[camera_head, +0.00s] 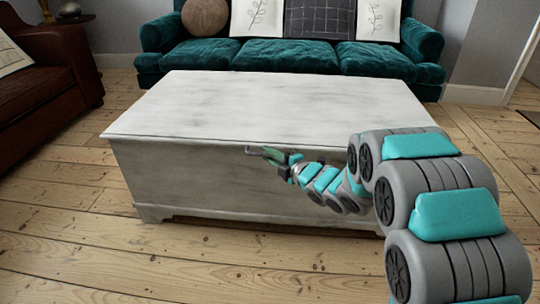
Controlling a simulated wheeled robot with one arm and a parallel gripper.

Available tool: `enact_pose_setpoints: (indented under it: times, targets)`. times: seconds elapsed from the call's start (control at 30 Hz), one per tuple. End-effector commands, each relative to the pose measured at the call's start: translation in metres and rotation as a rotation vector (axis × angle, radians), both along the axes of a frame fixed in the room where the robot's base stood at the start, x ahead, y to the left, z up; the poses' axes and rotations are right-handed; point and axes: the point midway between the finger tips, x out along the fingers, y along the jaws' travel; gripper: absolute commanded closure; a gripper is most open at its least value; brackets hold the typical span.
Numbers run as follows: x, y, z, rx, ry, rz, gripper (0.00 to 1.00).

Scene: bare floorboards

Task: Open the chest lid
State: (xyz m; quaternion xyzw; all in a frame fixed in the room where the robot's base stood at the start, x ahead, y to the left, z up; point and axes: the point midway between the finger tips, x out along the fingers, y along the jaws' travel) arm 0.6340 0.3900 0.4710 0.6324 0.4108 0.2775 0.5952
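The chest (190,175) is a long whitewashed wooden box standing on the floorboards in the middle of the view. Its flat lid (270,100) is down, with no visible gap along the front edge. My gripper (262,153) reaches in from the right and is at the chest's front face, just under the lid's front edge near the middle. Its fingers point left. They are small in the view, and I cannot tell whether they touch the lid or how far apart they are. My arm hides the right part of the front face.
A teal velvet sofa (290,57) with several cushions stands close behind the chest. A brown leather armchair (45,90) is at the left. Bare floorboards (180,265) lie clear in front of the chest and to its left.

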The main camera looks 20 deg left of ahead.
Motion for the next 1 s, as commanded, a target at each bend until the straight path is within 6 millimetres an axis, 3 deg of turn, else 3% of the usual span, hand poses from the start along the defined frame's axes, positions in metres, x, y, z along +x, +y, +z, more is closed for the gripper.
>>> enact_pose_setpoints:
  times: [0.2,1.0]
  targets:
    - [0.0,-0.0001,-0.0002,0.0,0.0,0.0,1.0]
    - [-0.0004,-0.0002,-0.0015,-0.002,0.002,0.0,1.0]
